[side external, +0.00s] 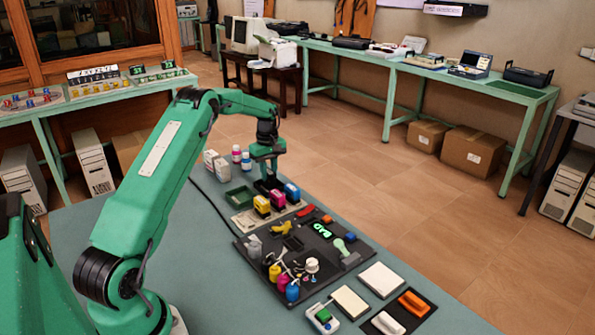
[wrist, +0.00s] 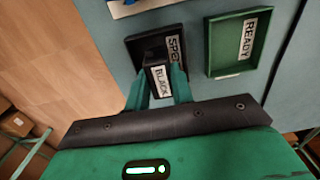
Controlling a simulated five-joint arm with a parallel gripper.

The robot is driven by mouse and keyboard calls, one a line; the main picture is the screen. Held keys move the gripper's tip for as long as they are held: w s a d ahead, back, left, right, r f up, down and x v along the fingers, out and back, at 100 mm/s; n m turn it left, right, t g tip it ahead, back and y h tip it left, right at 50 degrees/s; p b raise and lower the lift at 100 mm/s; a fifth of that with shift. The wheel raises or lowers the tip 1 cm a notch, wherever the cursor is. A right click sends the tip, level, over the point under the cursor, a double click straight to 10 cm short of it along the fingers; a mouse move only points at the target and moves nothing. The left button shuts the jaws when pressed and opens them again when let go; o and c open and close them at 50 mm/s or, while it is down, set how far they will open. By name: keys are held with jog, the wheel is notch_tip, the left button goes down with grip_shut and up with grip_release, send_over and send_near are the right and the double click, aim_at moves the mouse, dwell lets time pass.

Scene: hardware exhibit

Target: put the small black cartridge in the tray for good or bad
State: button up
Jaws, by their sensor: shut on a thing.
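My gripper (wrist: 160,86) is shut on the small black cartridge (wrist: 154,58), which carries a white label reading BLACK. In the wrist view the cartridge overlaps a black tray (wrist: 190,62) whose label begins SPE; the rest of the label is hidden. I cannot tell whether the cartridge touches the tray floor. A green tray (wrist: 219,52) labelled READY lies to the right of it, empty. In the side view my gripper (side external: 267,172) is low at the far part of the table, and the green tray (side external: 238,198) sits just left of it.
Yellow (side external: 262,205), magenta (side external: 278,199) and blue (side external: 292,192) cartridges stand close in front of my gripper. A dark board (side external: 340,262) marked BAD holds bottles and small parts. White boxes (side external: 217,166) and small bottles (side external: 246,161) stand behind the green tray.

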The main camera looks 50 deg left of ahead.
jog(key=shift+f, duration=0.65)
dwell(0.8)
jog(key=o, duration=1.3)
jog(key=shift+r, duration=3.75)
